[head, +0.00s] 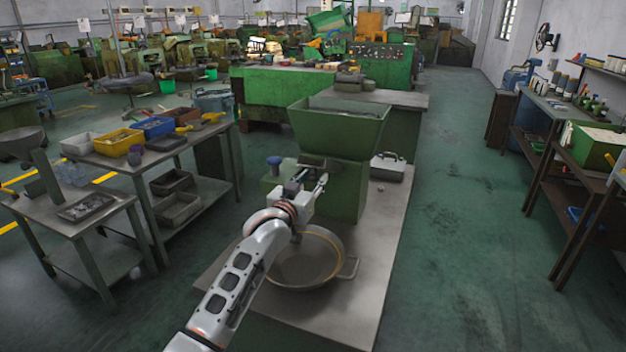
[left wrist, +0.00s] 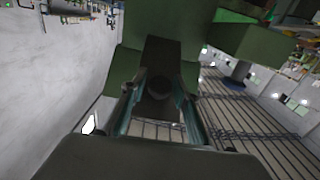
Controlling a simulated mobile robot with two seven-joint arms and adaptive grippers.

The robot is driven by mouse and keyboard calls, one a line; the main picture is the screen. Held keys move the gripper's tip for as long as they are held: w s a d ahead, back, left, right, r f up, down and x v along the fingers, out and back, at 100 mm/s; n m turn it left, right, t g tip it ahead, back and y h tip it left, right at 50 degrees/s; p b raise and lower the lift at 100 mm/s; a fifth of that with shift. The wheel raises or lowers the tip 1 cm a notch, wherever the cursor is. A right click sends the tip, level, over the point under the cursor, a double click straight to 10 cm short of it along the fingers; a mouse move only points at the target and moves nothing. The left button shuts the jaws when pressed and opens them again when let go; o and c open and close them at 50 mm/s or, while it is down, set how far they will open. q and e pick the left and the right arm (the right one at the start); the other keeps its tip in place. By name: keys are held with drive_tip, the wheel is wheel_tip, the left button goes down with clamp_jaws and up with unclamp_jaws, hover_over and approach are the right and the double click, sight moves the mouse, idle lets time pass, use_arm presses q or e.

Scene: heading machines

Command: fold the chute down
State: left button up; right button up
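The green machine (head: 345,180) with a wide hopper (head: 338,125) on top stands on the bench. My left gripper (head: 309,184) is in front of its lower body, above a round pan (head: 305,262). In the left wrist view the two fingers (left wrist: 160,108) are apart. My right gripper is not in view.
The pan with a side handle lies on the grey bench (head: 385,245). A blue-capped post (head: 274,166) stands left of the machine, and a grey case (head: 388,167) sits behind right. A table with bins (head: 118,142) is at left.

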use_arm(q)
clamp_jaws()
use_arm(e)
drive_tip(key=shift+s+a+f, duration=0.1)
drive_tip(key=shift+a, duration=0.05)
use_arm(q)
drive_tip(key=shift+f, duration=0.1)
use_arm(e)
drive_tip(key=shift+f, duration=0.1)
